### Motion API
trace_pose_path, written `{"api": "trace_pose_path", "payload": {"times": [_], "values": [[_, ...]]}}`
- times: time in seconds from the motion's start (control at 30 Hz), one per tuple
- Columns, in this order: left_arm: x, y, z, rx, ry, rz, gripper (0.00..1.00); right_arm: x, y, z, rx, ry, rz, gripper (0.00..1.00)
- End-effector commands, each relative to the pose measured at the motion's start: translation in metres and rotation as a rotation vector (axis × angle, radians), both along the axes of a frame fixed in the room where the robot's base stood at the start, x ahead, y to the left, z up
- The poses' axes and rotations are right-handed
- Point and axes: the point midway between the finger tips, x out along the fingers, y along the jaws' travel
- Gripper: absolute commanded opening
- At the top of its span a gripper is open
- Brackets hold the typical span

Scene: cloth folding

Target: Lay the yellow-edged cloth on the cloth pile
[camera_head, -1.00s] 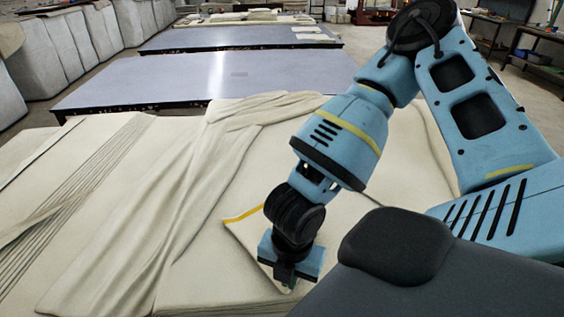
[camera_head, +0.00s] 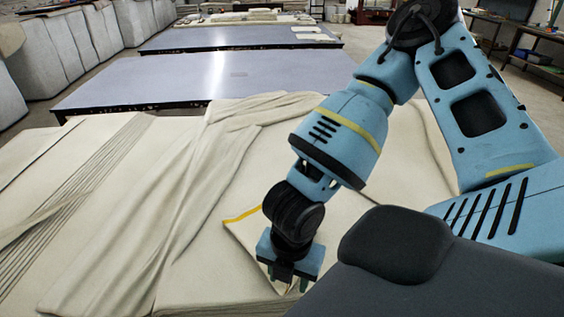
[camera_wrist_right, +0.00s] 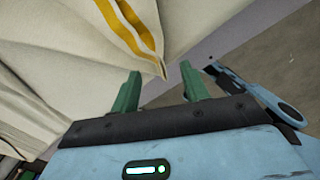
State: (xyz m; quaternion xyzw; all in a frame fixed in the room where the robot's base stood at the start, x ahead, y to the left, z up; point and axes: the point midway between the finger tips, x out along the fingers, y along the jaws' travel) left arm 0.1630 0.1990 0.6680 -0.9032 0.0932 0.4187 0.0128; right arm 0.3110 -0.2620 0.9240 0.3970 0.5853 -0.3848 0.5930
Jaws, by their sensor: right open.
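The yellow-edged cloth (camera_head: 243,229) is cream with a yellow stripe and lies on the near part of the cloth pile (camera_head: 200,270). In the right wrist view, its yellow stripe (camera_wrist_right: 133,30) runs toward a pointed corner just beyond the fingertips. My right gripper (camera_head: 287,287) is over the near edge of this cloth, pointing down. In the wrist view its green fingers (camera_wrist_right: 160,82) are apart with nothing between them, on either side of the cloth's corner. The arm hides part of the cloth in the head view. My left gripper is not in view.
Long blue-grey tables (camera_head: 210,78) stand beyond the pile, mostly bare. Pale wrapped stacks (camera_head: 75,45) line the left wall. In the wrist view, a blue and black object (camera_wrist_right: 262,98) shows to the right, over a grey floor.

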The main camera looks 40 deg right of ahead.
Motion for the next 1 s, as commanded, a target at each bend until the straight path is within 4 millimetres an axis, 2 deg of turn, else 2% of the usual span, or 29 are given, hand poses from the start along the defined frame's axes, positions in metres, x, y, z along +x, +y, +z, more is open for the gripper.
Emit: {"api": "trace_pose_path", "payload": {"times": [0.03, 0.2, 0.47, 0.8, 1.0], "values": [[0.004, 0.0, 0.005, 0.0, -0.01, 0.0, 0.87, -0.001, 0.001, 0.008, -0.001, -0.006, 0.001, 0.45], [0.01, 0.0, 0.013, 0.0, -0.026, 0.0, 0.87, -0.005, 0.005, 0.022, -0.001, -0.006, 0.0, 0.45], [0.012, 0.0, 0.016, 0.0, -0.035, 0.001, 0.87, -0.008, 0.007, 0.028, 0.0, -0.004, 0.001, 0.45], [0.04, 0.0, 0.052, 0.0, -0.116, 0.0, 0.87, -0.024, 0.021, 0.082, -0.001, -0.012, 0.0, 0.45], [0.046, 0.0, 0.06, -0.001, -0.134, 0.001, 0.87, -0.029, 0.025, 0.093, 0.0, -0.004, 0.001, 0.45]]}}
